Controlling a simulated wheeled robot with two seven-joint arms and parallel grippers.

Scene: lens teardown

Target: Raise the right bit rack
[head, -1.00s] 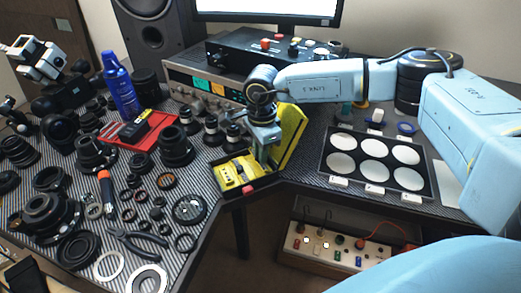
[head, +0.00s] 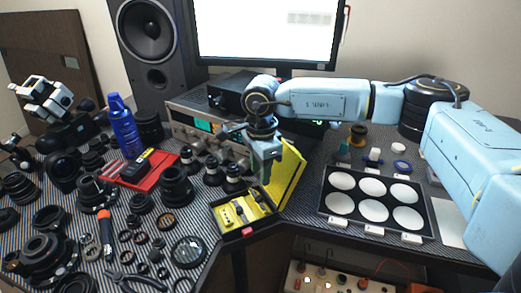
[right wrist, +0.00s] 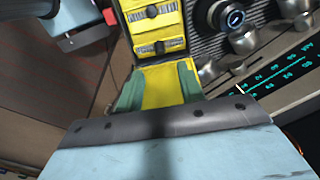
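The yellow bit case (head: 245,209) stands open near the desk's inner corner, its yellow lid (head: 292,178) raised on the right. Yellow rack panels with small silvery bits lie in it; they also show in the right wrist view (right wrist: 155,31). The right bit rack is largely hidden by the gripper.
A lens tray (head: 322,200) with white discs lies to the right. A radio-like unit (head: 180,118) stands behind the case. Lens parts crowd the left desk, with a red tray (head: 128,180) and a blue can (head: 122,125). The desk edge is just in front.

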